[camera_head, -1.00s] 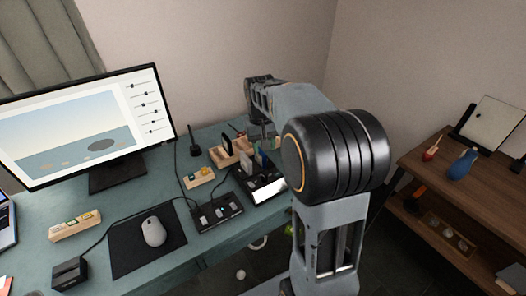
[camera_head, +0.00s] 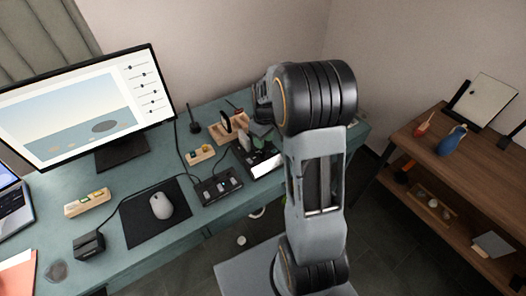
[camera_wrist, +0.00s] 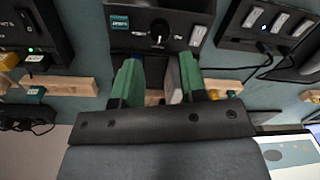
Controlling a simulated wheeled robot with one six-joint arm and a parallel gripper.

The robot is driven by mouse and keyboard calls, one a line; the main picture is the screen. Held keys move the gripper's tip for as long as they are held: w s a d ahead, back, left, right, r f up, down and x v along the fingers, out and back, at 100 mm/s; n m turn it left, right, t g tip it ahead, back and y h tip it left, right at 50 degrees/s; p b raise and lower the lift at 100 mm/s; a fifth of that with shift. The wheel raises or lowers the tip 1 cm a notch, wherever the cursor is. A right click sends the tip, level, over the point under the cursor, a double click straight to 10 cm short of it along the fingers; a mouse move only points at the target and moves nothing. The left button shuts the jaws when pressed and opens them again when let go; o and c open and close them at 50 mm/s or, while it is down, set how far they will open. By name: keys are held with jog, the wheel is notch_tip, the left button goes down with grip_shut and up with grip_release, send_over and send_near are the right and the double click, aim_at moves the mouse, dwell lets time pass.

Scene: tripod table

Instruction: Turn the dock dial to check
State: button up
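The dock (camera_wrist: 190,14) is a black box across the top middle of the wrist view, with a green label at its left. Its dial (camera_wrist: 158,40) is a dark round knob with a pale pointer mark, pointing toward the picture's bottom. I cannot read which setting it marks. My gripper (camera_wrist: 160,78) has two green-padded fingers, apart, just below the dial in the picture; I see no contact with it. A grey upright piece (camera_wrist: 173,82) shows between the fingers, beside the right one.
A black hub (camera_wrist: 266,30) with several white keys lies right of the dock in the wrist view. A black box (camera_wrist: 28,40) with a green light is at left. Wooden blocks (camera_wrist: 60,86) are near the fingers. The monitor (camera_head: 85,110) stands left on the desk.

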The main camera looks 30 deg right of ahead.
aim_at(262, 154)
notch_tip(262, 154, down, 7)
jog(key=shift+s+a+r, duration=0.1)
jog(key=shift+a+r, duration=0.05)
jog(key=shift+r, duration=0.05)
jog(key=shift+c, duration=0.3)
jog(key=c, duration=0.6)
